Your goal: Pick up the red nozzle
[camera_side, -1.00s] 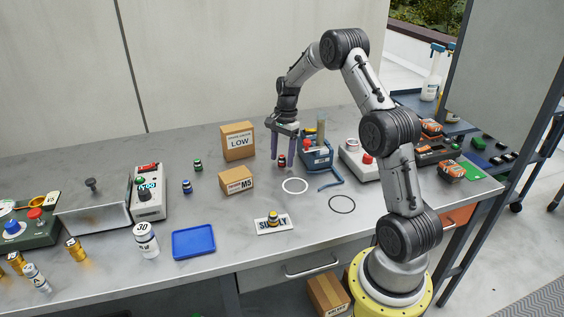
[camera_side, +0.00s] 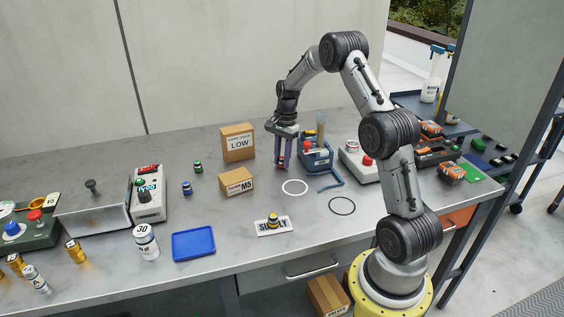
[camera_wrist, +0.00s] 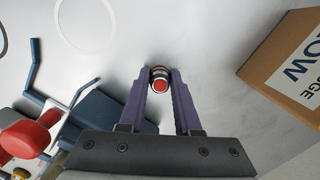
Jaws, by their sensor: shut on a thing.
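The red nozzle (camera_wrist: 160,85) has a round red top with a metallic and dark ring around it. It sits between my gripper's two purple fingertips (camera_wrist: 160,80) in the wrist view, and both fingers touch its sides. In the side view my gripper (camera_side: 281,166) points down at the table, and its fingers hide most of the nozzle. I cannot tell whether the nozzle stands clear of the table.
A blue tool holder (camera_side: 318,158) stands close to the right of my gripper. The LOW box (camera_side: 238,143) and the M5 box (camera_side: 236,181) stand to the left. A white ring (camera_side: 295,187) marks the table in front. A yellow-topped nozzle (camera_side: 273,219) stands on a white label plate.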

